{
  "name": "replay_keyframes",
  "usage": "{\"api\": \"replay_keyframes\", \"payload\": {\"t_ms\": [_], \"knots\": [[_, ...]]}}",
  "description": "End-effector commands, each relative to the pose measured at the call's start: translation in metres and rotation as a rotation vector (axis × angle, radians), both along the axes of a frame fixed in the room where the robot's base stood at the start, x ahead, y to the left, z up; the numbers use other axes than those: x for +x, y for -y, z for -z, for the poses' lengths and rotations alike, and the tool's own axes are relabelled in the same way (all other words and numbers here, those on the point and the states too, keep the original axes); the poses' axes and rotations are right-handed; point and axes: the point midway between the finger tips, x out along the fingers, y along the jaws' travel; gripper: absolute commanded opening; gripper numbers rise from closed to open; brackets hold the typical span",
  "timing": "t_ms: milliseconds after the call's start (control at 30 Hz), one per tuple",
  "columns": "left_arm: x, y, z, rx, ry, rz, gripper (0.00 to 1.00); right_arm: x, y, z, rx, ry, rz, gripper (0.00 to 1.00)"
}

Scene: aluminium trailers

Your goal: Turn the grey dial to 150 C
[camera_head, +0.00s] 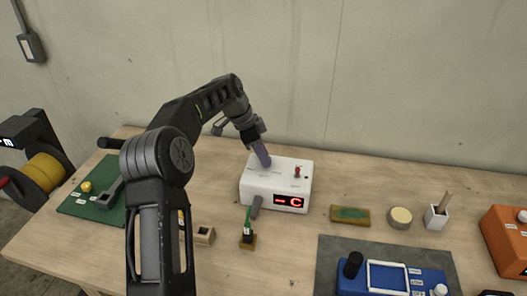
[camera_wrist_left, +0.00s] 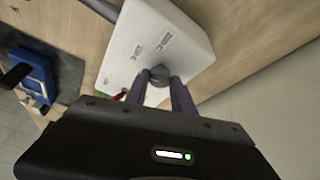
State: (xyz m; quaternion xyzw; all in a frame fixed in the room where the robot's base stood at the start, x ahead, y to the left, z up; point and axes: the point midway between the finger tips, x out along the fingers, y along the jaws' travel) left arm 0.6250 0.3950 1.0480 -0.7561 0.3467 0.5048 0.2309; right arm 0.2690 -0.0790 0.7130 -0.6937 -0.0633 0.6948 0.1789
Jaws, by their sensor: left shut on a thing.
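A white box (camera_head: 281,174) with a red display reading "- C" (camera_head: 289,202) stands on the bench, roughly mid-view. My left gripper (camera_head: 262,155) comes down on its top near the back left corner. In the left wrist view my left gripper (camera_wrist_left: 160,88) is shut on the grey dial (camera_wrist_left: 158,78), with one finger on each side. In the head view the dial is hidden by the fingers. Small printed labels show on the box top in the left wrist view, too blurred to read. My right gripper is not seen.
A sponge (camera_head: 350,215), a round tin (camera_head: 400,218) and a white cup (camera_head: 436,217) stand to the right, with a blue device (camera_head: 327,275) in front.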

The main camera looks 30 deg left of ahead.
Motion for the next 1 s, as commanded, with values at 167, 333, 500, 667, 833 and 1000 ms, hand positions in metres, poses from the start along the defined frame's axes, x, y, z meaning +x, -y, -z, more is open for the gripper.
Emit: {"api": "replay_keyframes", "payload": {"t_ms": [167, 333, 500, 667, 833, 1000], "knots": [[0.0015, -0.0011, -0.0017, 0.000, 0.000, 0.123, 0.00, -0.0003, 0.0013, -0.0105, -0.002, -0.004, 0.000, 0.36], [0.0020, -0.0017, -0.0012, 0.002, 0.001, 0.201, 0.00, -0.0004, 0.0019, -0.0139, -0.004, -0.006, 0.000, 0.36], [0.0020, -0.0017, -0.0003, 0.003, 0.001, 0.238, 0.00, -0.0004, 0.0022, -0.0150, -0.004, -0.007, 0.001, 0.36], [0.0019, -0.0017, -0.0001, 0.003, 0.001, 0.246, 0.00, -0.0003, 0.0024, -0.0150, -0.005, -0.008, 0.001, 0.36], [0.0020, -0.0017, 0.0000, 0.003, 0.000, 0.245, 0.00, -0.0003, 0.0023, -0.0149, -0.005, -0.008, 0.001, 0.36], [0.0019, -0.0016, 0.0000, 0.003, 0.000, 0.245, 0.37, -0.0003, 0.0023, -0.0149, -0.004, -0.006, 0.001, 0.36]]}}
